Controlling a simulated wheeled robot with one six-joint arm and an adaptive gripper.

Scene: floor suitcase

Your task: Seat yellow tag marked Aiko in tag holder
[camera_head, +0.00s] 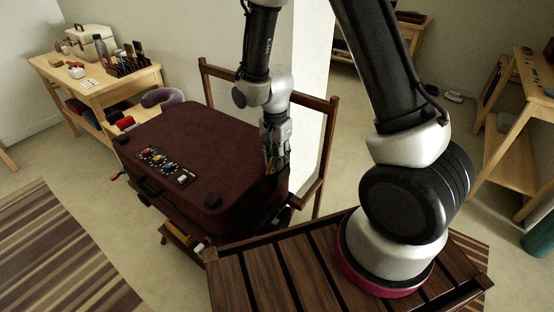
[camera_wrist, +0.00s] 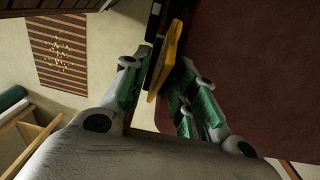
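The yellow tag (camera_wrist: 167,58) shows edge-on in the wrist view, between my gripper's (camera_wrist: 166,62) two green-padded fingers. The fingers stand apart, one on each side of it, with a narrow strip of suitcase showing between the tag and the right finger. A black strip (camera_wrist: 154,22) lies along the tag's left side; I cannot tell whether it is the tag holder. The name on the tag cannot be read. In the head view my gripper (camera_head: 275,160) points down at the near right side of the dark red suitcase (camera_head: 190,140).
The suitcase lies on a dark wooden rack (camera_head: 328,140). Coloured knobs or tags on a panel (camera_head: 165,165) sit on its top. A slatted wooden bench (camera_head: 265,280) stands in front. A pale table (camera_head: 95,85) with boxes is at the back left. A striped rug (camera_head: 60,255) lies left.

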